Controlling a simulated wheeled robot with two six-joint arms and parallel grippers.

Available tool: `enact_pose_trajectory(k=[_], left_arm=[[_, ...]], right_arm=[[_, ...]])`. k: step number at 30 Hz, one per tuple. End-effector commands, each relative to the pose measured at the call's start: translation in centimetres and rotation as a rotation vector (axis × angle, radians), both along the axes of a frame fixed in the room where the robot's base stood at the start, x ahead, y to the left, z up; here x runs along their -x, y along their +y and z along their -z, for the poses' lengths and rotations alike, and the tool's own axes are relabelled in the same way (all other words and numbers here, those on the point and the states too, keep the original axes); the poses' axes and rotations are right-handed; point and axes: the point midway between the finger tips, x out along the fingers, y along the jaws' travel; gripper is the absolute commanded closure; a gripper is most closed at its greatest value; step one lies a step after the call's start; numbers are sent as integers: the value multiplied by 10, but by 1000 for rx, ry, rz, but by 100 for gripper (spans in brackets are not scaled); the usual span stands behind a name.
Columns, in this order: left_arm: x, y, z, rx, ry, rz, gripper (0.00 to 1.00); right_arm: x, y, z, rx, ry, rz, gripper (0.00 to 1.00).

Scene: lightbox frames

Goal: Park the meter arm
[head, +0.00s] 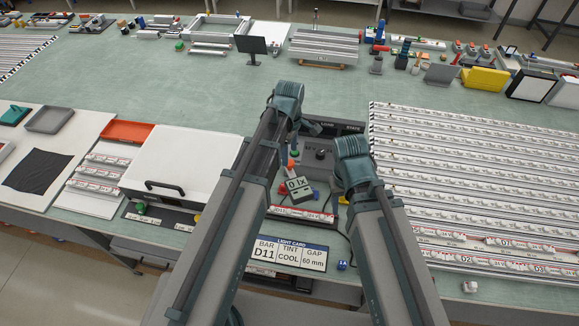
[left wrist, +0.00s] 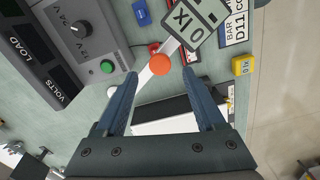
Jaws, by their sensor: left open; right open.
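The meter arm shows in the left wrist view as a pale flat bar (left wrist: 146,77) with a round orange knob (left wrist: 160,64) and a grey-green meter head (left wrist: 189,24) at its end. In the head view the meter head (head: 297,187) lies tilted below the small orange knob (head: 291,163). My left gripper (left wrist: 162,78) is open, its fingers spread on either side of the knob; contact cannot be told. My right gripper (head: 335,190) is open near the meter's right side, its fingers mostly hidden by its wrist.
A grey supply box (left wrist: 82,42) with a dial and green button stands beside the arm. A labelled light bar (head: 303,215) and a light card (head: 290,254) lie in front. A white lidded box (head: 180,165) is left; strip racks (head: 470,180) fill the right.

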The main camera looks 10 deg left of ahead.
Motion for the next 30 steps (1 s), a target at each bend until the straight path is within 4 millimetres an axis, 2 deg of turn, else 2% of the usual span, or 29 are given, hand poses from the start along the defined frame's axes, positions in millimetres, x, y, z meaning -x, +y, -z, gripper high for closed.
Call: enact_pose_trajectory(k=[1, 6, 10, 19, 20, 30], left_arm=[[0, 0, 15, 0, 0, 0, 29], [0, 0, 35, 0, 0, 0, 29], [0, 0, 41, 0, 0, 0, 29], [0, 0, 40, 0, 0, 0, 29], [0, 0, 40, 0, 0, 0, 32], [0, 0, 40, 0, 0, 0, 93]], right_arm=[[0, 0, 15, 0, -1, 1, 50], [0, 0, 35, 0, -1, 1, 50], [0, 0, 41, 0, -1, 0, 50], [0, 0, 40, 0, -1, 0, 50], [0, 0, 40, 0, -1, 0, 50], [0, 0, 40, 0, -1, 0, 50]])
